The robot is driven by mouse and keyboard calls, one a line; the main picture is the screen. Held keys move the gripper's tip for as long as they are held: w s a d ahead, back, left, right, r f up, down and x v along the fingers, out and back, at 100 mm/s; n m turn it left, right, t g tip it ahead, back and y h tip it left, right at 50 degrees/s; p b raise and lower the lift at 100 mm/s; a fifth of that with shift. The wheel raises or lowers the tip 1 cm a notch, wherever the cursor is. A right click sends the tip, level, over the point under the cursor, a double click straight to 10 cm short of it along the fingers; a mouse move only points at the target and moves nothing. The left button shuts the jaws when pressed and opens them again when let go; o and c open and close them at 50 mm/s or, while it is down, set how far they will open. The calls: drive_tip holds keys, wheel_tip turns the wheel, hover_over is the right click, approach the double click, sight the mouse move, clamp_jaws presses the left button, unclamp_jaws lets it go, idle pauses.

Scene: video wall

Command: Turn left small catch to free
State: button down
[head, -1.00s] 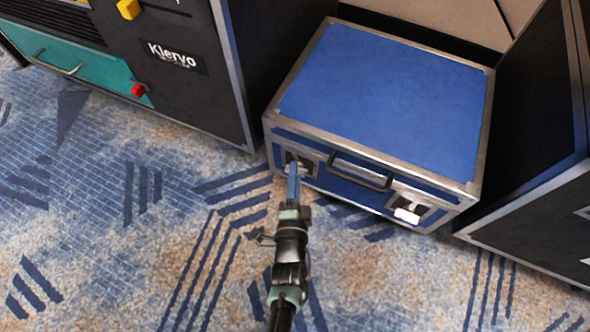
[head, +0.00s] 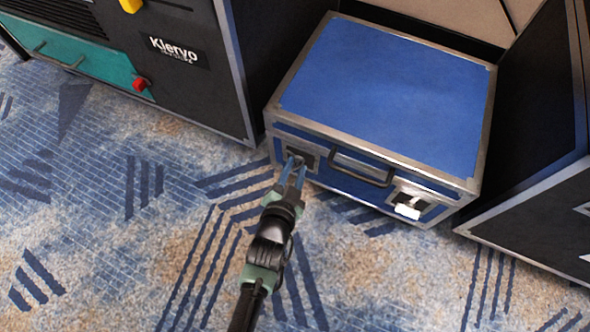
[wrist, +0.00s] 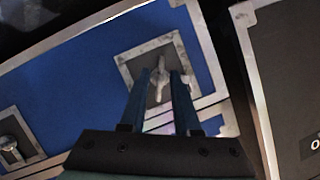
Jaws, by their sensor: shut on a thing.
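The left small catch (wrist: 160,78) is a small grey metal knob on a square plate, on the front of a blue case (head: 385,85) with metal edges. In the head view my gripper (head: 294,163) reaches the dark recess of the left catch, and its blue fingers largely hide the knob. In the wrist view my gripper (wrist: 160,85) has one finger on each side of the knob and is shut on it. How far the catch is turned I cannot tell.
A black handle (head: 362,168) and a right catch with a white tab (head: 407,211) are on the same front. A dark cabinet (head: 190,95) stands to the left, another dark case (head: 540,220) to the right. Patterned carpet (head: 130,250) in front is clear.

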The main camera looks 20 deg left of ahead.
drive_tip(key=n+h+b, duration=0.2)
drive_tip(key=n, duration=0.1)
drive_tip(key=shift+a+n+h, duration=0.15)
drive_tip(key=shift+n+h, duration=0.15)
drive_tip(key=shift+r, duration=0.1)
idle(0.5)
drive_tip(key=c, duration=1)
unclamp_jaws()
drive_tip(key=shift+s+r, duration=0.15)
drive_tip(key=shift+s, duration=0.1)
drive_tip(key=shift+p+v, duration=4.3)
drive_tip(key=shift+v, duration=1.9)
